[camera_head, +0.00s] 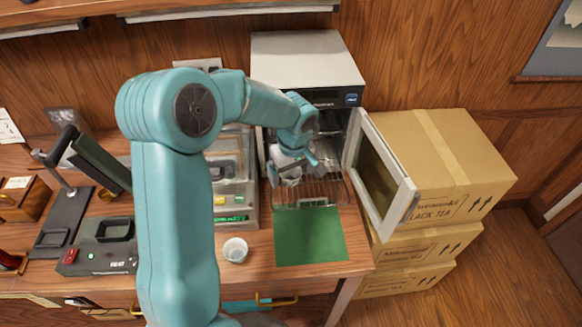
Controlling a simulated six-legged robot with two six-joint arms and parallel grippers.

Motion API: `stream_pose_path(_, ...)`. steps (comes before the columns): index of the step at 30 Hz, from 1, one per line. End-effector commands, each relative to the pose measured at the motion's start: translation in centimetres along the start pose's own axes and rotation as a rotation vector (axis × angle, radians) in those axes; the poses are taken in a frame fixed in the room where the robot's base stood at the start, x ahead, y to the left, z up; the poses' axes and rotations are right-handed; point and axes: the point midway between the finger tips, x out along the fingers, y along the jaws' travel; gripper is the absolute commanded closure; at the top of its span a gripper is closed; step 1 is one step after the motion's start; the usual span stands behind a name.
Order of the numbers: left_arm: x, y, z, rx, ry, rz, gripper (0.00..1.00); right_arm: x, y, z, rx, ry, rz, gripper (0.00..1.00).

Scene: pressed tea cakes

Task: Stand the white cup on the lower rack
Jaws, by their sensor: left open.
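A small white cup (236,250) stands upright on the table, left of the green mat. The oven (307,58) is at the back with its door (382,175) swung open to the right. A wire rack (318,191) sticks out of its front, low in the opening. My left gripper (294,178) is open at the oven mouth, over the rack and well apart from the cup. A pale shape shows by its fingers; I cannot tell whether it is part of the gripper. My arm hides part of the oven's inside. My right gripper is not in view.
A green mat (310,236) lies clear in front of the rack. A machine with a green label (232,218) stands left of the oven. A lever press (95,160) and a heat unit (105,255) are further left. Stacked cardboard boxes (430,165) stand right of the door.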

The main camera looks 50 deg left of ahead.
Motion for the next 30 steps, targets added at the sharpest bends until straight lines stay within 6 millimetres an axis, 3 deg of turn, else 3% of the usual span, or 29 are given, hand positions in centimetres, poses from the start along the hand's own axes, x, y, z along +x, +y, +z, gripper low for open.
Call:
stream_pose_path(2, -0.7, 0.0, -0.1, 0.0, 0.0, 0.0, 0.12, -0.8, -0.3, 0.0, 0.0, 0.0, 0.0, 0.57)
stream_pose_path(5, -2.1, 0.1, -0.1, -0.001, 0.004, 0.004, 0.12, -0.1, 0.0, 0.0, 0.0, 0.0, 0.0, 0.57)
stream_pose_path(12, -7.9, 0.1, -0.1, -0.001, 0.003, 0.005, 0.12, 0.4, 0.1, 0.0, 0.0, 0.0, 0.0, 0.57)
stream_pose_path(18, -11.2, 0.1, 0.0, 0.0, 0.001, 0.003, 0.12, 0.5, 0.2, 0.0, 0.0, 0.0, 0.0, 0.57)
stream_pose_path(30, -12.3, 0.0, 0.0, 0.0, 0.0, 0.0, 0.12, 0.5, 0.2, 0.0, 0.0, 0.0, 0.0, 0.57)
